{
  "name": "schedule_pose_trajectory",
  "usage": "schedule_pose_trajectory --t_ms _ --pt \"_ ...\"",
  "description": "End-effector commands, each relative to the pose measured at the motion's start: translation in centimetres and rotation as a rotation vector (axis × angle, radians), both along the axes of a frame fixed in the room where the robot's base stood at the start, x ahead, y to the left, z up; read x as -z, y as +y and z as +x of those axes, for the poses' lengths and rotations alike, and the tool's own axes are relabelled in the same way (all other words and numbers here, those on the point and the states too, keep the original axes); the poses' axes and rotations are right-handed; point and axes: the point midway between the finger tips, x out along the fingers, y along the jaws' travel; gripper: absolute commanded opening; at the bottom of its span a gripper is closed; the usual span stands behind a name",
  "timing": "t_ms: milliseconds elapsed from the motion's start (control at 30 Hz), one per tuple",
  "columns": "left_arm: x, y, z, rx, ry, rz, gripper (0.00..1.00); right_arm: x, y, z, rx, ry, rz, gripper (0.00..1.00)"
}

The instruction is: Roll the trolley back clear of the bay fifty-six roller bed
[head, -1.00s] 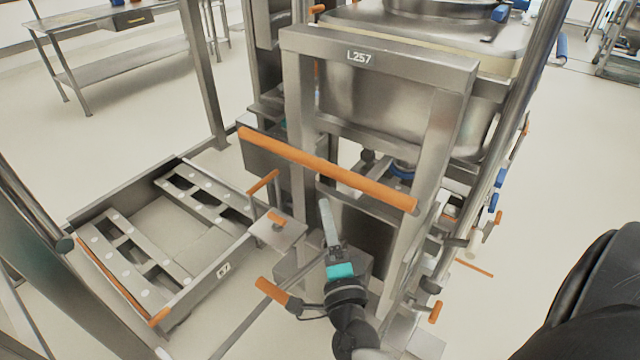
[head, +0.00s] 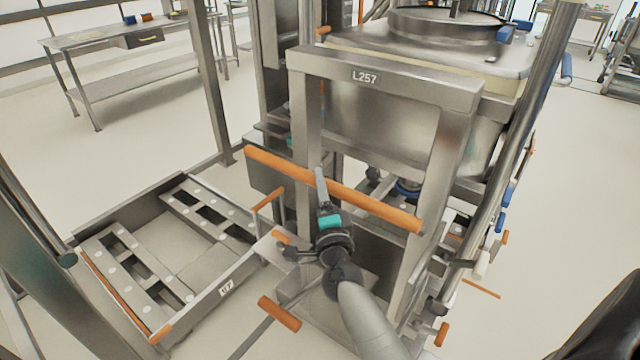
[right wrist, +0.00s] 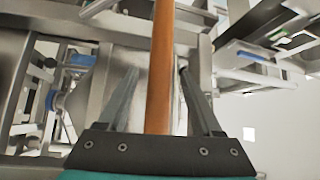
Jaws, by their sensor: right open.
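The trolley (head: 410,72) is a steel frame marked L257, with an orange push bar (head: 375,206) across its near side. It carries a large steel bin (head: 385,125). My right gripper (head: 320,180) is at the push bar, left of its middle. In the right wrist view the orange bar (right wrist: 162,60) runs between the two open fingers (right wrist: 157,80), which stand apart from it on both sides. The roller bed under the bin is mostly hidden behind the trolley, and I cannot read its number. My left gripper is out of view.
An empty roller bed (head: 226,289), its plate apparently reading 57, lies on the left with orange handles. Steel posts (head: 207,85) stand beside it. A side table (head: 130,40) is at the back left. The floor at right (head: 570,180) is clear.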

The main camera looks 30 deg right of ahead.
Motion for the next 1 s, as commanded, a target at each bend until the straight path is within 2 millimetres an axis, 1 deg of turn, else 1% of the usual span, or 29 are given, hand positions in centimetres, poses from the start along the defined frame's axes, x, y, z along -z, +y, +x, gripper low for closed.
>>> schedule_pose_trajectory --t_ms 33,200,533,1000 --pt "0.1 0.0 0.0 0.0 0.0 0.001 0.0 -0.1 -0.3 0.5 0.001 -0.002 -0.002 0.67" --pt "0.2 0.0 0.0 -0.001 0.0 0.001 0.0 -0.2 -0.7 1.5 0.001 0.0 -0.001 0.67" --pt "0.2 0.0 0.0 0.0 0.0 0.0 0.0 -0.2 -0.7 1.7 0.0 0.001 -0.001 0.67" --pt "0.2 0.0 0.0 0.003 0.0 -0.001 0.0 -0.2 -0.7 1.7 0.0 0.0 -0.001 0.14"
